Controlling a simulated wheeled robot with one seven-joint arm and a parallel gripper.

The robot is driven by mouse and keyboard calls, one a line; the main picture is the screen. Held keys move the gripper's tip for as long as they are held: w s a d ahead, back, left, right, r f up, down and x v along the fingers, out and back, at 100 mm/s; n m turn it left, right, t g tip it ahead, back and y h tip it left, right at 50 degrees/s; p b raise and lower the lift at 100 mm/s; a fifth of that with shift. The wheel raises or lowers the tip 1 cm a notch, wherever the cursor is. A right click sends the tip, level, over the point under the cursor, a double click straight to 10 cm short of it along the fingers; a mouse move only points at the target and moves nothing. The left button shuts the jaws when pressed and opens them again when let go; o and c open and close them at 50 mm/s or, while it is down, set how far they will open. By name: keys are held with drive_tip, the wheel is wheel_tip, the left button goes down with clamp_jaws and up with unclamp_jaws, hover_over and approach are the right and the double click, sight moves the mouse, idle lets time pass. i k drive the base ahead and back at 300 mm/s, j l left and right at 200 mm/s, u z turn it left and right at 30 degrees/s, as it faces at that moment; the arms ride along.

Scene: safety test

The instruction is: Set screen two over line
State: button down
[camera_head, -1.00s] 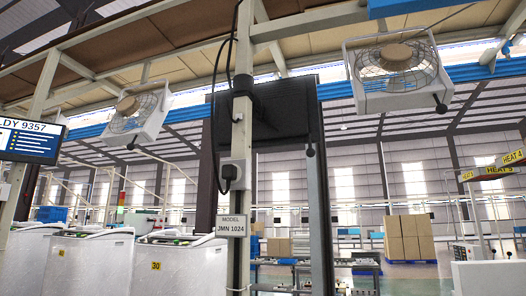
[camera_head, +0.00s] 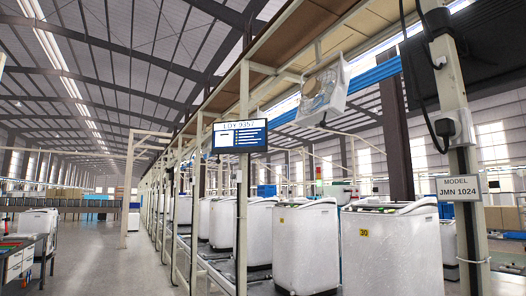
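The back of another dark screen (camera_head: 431,62) is at the upper right edge, beside a pale post with a cable. The line (camera_head: 210,262) runs away into the distance with white washing machines (camera_head: 390,250) standing along it. My gripper is not in view.
A post with a "MODEL JMN 1024" sign (camera_head: 459,188) stands close at the right. A white fan (camera_head: 322,95) hangs above the line. A workbench (camera_head: 22,262) stands at the lower left. The grey floor (camera_head: 110,270) between bench and line is open.

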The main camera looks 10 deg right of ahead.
sight(251, 136)
drive_tip(key=i+j+u, duration=0.4)
drive_tip(key=i, duration=0.75)
drive_tip(key=i+u, duration=0.35)
drive_tip(key=i, duration=0.8)
